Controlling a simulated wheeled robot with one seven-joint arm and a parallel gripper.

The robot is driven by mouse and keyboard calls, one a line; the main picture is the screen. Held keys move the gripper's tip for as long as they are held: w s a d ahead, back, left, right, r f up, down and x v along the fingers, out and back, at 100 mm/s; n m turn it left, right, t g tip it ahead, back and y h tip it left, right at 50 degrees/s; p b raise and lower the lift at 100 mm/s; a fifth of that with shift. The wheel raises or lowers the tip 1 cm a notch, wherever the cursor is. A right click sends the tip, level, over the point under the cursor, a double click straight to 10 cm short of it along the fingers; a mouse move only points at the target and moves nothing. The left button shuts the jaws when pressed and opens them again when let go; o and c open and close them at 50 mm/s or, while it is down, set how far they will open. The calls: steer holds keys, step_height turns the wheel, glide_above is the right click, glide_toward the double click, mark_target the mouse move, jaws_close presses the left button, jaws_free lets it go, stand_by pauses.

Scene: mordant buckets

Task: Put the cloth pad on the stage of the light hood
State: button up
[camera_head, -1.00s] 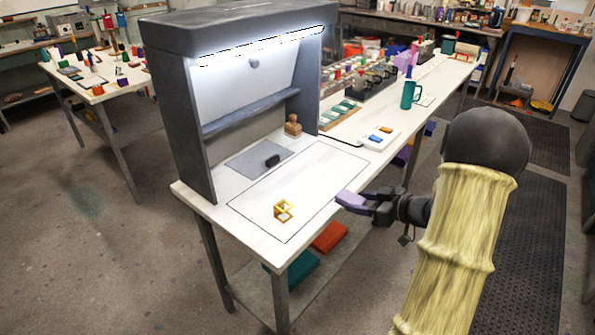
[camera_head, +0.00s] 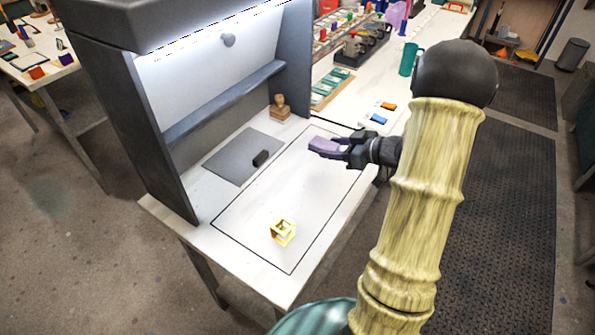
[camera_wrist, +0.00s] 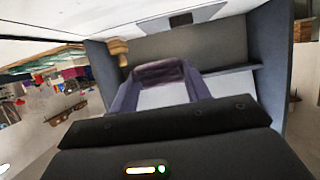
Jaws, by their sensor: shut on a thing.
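The cloth pad (camera_head: 324,146) is a small purple block between the fingertips of my gripper (camera_head: 338,150). My gripper is shut on it and holds it over the right part of the outlined area on the white table. The pad also shows in the wrist view (camera_wrist: 158,73), between the two fingers. The light hood (camera_head: 120,85) is a grey booth with a lit strip under its top. Its stage appears to be the flat grey plate (camera_head: 228,160) on the table inside it. A small black block (camera_head: 261,158) is on the plate's right edge. The pad is apart from the plate, to its right.
A yellow cube frame (camera_head: 282,232) stands near the front of the outlined area. A wooden stamp (camera_head: 279,106) stands at the hood's right inner end. A teal mug (camera_head: 409,60) and a tray with coloured pieces (camera_head: 378,112) are further back. The outlined area's middle is clear.

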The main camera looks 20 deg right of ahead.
steer(key=shift+w, duration=0.55)
steer(key=shift+s, duration=0.45)
glide_above(331, 179)
step_height(331, 179, down, 5)
steer(key=shift+s+d+f, duration=0.1)
steer(key=shift+f, duration=0.5)
steer(key=shift+f, duration=1.85)
steer(key=shift+f, duration=0.1)
